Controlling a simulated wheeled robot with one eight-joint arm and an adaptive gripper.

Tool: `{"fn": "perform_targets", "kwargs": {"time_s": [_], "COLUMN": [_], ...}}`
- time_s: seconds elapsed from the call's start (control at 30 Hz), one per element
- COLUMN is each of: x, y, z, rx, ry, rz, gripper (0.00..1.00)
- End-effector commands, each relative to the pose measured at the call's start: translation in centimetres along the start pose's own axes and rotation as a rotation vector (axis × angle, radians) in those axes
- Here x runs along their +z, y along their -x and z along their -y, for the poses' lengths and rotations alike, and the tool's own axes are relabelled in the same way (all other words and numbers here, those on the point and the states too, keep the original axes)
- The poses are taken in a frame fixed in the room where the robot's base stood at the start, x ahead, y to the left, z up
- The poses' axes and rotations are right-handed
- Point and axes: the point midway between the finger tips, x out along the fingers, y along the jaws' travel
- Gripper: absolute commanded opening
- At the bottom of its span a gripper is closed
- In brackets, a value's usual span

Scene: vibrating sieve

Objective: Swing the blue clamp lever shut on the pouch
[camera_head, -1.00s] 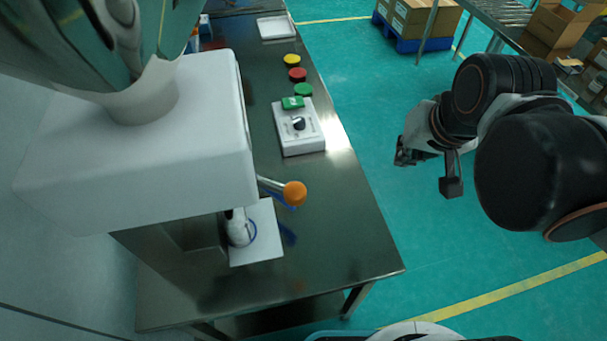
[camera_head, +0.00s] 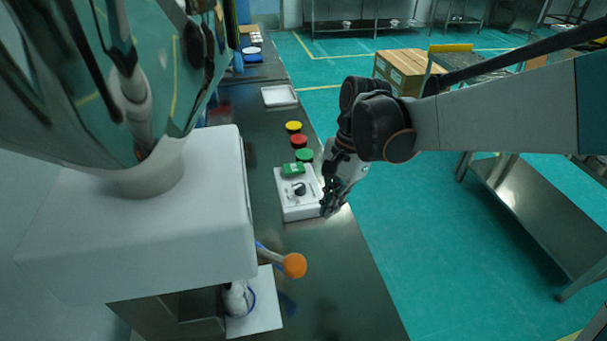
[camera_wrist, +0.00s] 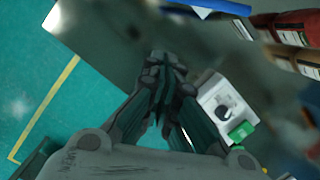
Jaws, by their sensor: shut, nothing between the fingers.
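The white pouch (camera_head: 267,312) shows as a flat white sheet below the sieve's outlet in the head view, left of the table's middle. A blue ring (camera_head: 251,298) sits around the outlet there, largely hidden by the housing. I cannot make out the blue clamp lever's full shape or how far it is swung. A blue strip (camera_wrist: 222,6) shows at the top edge of the wrist view. My gripper (camera_head: 328,207) is shut and empty, beside the white control box's right side and apart from the pouch. Its fingertips (camera_wrist: 166,62) meet in the wrist view.
An orange-knobbed handle (camera_head: 294,265) sticks out from under the white sieve housing (camera_head: 140,240). The control box (camera_head: 299,207) with its dial stands on the steel table. Green, red (camera_head: 299,141) and yellow buttons and a white tray (camera_head: 280,95) lie farther back. Bare table lies right of the handle.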

Motion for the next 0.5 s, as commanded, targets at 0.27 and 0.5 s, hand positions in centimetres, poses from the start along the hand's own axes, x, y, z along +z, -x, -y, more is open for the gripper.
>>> {"fn": "perform_targets", "kwargs": {"time_s": [0.27, 0.5], "x": [0.4, 0.4], "y": [-1.1, -4.7], "z": [1.3, 1.2], "rx": [0.028, 0.028], "ry": [-0.066, -0.065], "rz": [0.030, 0.030], "gripper": [0.00, 0.00]}}
